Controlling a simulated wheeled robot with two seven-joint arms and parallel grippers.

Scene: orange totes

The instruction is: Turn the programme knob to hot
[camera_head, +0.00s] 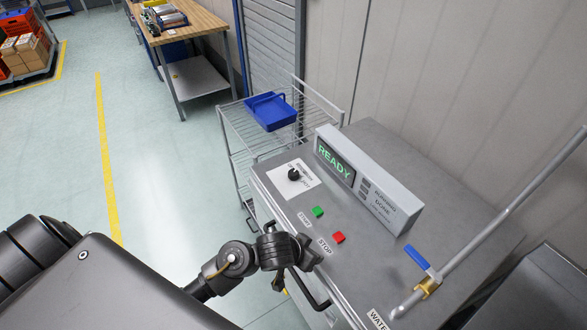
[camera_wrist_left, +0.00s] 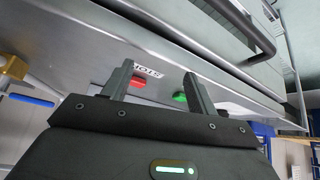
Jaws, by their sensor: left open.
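The programme knob (camera_head: 293,174) is a small black dial on a white label plate (camera_head: 305,184), at the far left of the grey machine top (camera_head: 377,148). The plate's printing is too small to read, and I cannot tell where the knob points. My left gripper (camera_head: 298,266) is at the machine's front edge, nearer than the knob and apart from it. It is open and empty. In the left wrist view its two fingers (camera_wrist_left: 158,80) stand apart, with the STOP label and buttons beyond them. My right gripper is not in view.
A green button (camera_head: 318,211) and red button (camera_head: 338,237) lie between gripper and knob. A display box (camera_head: 368,180) reads READY. A blue-handled pipe valve (camera_head: 418,257) stands at right. A wire rack (camera_head: 236,150) with a blue bin (camera_head: 270,111) is behind.

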